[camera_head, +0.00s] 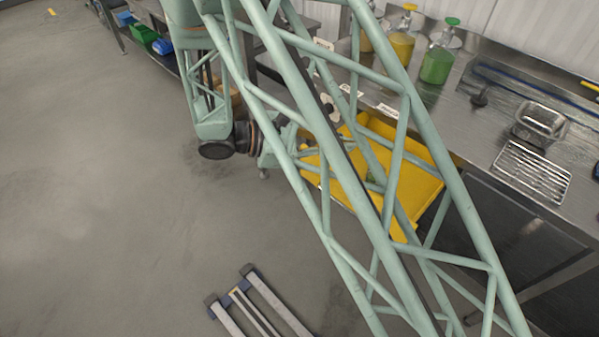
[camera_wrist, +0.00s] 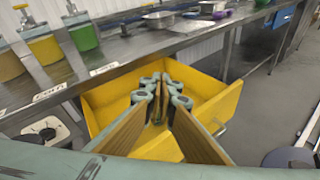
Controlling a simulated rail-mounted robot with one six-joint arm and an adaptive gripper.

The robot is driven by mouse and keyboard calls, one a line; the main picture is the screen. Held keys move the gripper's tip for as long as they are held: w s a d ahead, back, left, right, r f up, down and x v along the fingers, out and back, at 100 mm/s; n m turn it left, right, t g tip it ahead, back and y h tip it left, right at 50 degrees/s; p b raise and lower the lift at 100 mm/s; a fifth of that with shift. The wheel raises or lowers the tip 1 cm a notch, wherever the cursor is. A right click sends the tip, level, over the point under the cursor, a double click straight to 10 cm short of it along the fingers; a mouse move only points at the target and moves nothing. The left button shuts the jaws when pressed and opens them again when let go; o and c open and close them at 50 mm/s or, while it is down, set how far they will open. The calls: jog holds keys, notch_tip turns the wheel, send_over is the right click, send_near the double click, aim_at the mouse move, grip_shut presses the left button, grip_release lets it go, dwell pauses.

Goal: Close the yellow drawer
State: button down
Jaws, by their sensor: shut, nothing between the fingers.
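The yellow drawer (camera_head: 425,180) stands pulled out from under the steel counter, partly hidden behind my arm's lattice in the head view. In the wrist view the open drawer (camera_wrist: 222,106) fills the middle, and its inside, side walls and front panel show. My gripper (camera_wrist: 163,100) is shut and empty, seen against the drawer's inside. I cannot tell whether it touches the drawer. In the head view my gripper is hard to make out behind the arm.
The steel counter (camera_head: 470,125) holds a green bottle (camera_head: 437,64), a yellow bottle (camera_head: 402,45), a metal container (camera_head: 540,122) and a wire rack (camera_head: 531,172). A low metal frame (camera_head: 262,305) lies on the floor in front. The floor at left is clear.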

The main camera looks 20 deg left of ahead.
jog(key=s+a+f+n+t+y, duration=0.2)
jog(key=s+a+f+n+t, duration=0.2)
jog(key=a+f, duration=0.5)
jog(key=s+a+f+n+t+y, duration=0.1)
jog(key=s+a+f+n+t, duration=0.3)
jog(key=a+f, duration=0.6)
jog(key=shift+s+a+f+n+t+y, duration=0.3)
jog(key=shift+s+a+n+t+y, duration=0.1)
jog(key=shift+a+n, duration=0.35)
jog(key=shift+w+d, duration=0.1)
jog(key=shift+w, duration=0.05)
jog(key=b+x, duration=0.2)
jog(key=x, duration=1.1)
jog(key=shift+w+d+b, duration=0.2)
jog(key=shift+w+b, duration=0.1)
jog(key=shift+b, duration=0.1)
jog(key=shift+w, duration=0.1)
